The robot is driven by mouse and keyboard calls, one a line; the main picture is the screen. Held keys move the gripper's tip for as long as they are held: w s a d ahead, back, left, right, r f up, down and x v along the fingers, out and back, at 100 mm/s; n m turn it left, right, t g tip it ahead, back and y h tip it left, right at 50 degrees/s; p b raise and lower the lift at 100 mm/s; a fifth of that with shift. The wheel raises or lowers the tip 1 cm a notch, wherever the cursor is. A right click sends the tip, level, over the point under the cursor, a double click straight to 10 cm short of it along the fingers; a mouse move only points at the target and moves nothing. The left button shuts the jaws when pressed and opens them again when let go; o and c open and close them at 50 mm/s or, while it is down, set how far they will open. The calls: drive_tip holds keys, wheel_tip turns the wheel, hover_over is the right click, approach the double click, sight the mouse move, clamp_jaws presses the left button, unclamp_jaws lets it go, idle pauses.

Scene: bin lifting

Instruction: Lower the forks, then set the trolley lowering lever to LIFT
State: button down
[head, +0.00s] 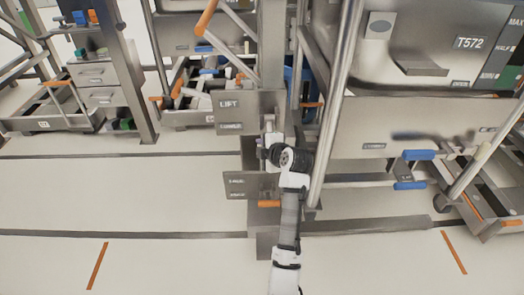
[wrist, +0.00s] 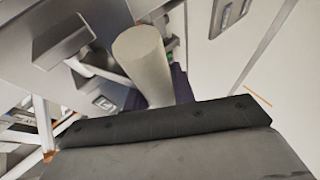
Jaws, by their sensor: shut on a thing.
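The trolley column carries an upper grey plate (head: 237,112) marked LIFT, with a smaller label below it that I cannot read. A lower plate (head: 243,186) also has labels too small to read. My gripper (head: 270,141) is at the column, just right of the upper plate, shut on the lever. In the wrist view, the lever's pale round handle (wrist: 143,60) stands up just beyond the dark gripper pad (wrist: 165,118). The gripper hides the lever's lower part, so its exact setting cannot be told. The forks cannot be made out clearly.
A large steel bin (head: 440,45) marked T572 stands at the right, above a panel with blue handles (head: 418,155). A thick slanted pole (head: 337,100) is close right of my arm. Racks with parts stand at the left. The floor (head: 130,200) at the front left is clear.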

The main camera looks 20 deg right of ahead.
drive_tip(key=shift+w+d+r, duration=0.1)
drive_tip(key=shift+r, duration=0.05)
drive_tip(key=c, duration=1.2)
unclamp_jaws()
drive_tip(key=shift+o, duration=0.2)
drive_tip(key=p+v, duration=0.4)
drive_tip(key=v, duration=0.9)
drive_tip(key=shift+s, duration=0.3)
drive_tip(key=shift+r, duration=0.1)
